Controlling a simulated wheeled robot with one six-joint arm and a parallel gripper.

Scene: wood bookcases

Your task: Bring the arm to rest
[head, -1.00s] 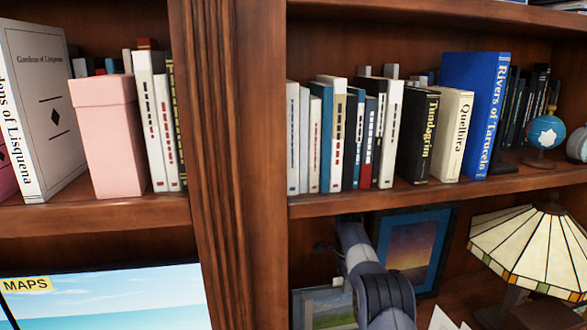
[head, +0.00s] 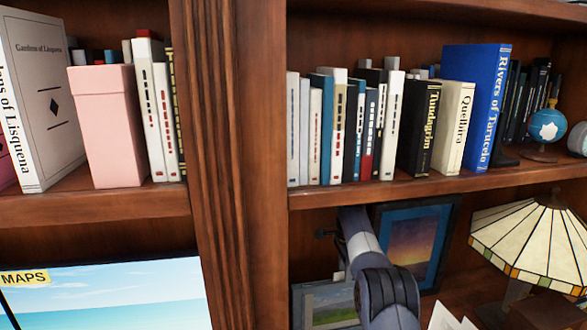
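My arm (head: 378,275) shows at the lower middle of the head view, in front of the lower right shelf bay. Its grey and dark jointed links stand before a picture with a blue frame (head: 447,215). The arm is below the upper shelf board and appears apart from the books. My gripper cannot be made out in this view.
Books, among them a tall blue one (head: 472,105), stand on the upper right shelf (head: 400,193) with a small globe (head: 546,127). A stained-glass lamp (head: 532,243) is at lower right. A pink box (head: 107,125) stands left of the wooden upright (head: 240,160).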

